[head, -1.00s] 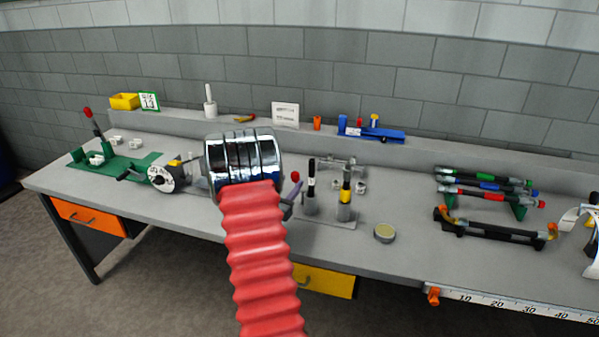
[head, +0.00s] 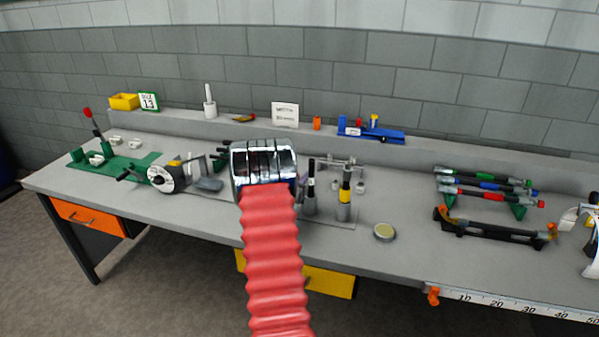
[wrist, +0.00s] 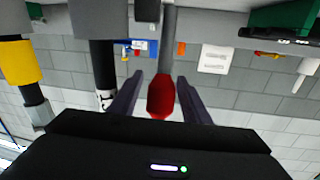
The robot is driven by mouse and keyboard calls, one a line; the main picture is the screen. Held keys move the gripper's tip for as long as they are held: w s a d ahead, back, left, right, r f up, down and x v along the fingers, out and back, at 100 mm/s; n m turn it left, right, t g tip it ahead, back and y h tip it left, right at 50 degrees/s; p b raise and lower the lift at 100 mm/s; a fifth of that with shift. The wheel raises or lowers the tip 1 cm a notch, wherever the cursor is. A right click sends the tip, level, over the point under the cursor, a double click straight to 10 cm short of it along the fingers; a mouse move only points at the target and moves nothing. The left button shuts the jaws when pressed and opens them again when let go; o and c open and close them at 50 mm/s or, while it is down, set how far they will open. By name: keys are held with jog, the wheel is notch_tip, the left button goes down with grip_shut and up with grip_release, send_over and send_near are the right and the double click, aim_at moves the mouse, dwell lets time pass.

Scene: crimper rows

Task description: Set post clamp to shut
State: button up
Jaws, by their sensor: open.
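In the wrist view a grey lever (wrist: 168,45) with a red knob (wrist: 161,97) at its end lies between the two dark fingers of my gripper (wrist: 158,85). The fingers are open, one on each side of the knob, with narrow gaps. I take this lever to be the post clamp's handle; its base and how far it is turned cannot be made out. In the head view my shiny wrist and red arm sleeve hide the lever. Two posts stand just right of my wrist, one black with a white label (head: 311,182) and one with a yellow band (head: 345,190).
A round tin (head: 384,232) sits right of the posts. A rack of coloured bars (head: 488,188) is at the right. A dial device (head: 162,179) and a green press (head: 110,160) stand at the left. The bench front between tin and ruler (head: 510,302) is clear.

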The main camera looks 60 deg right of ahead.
grip_shut()
dwell(0.3)
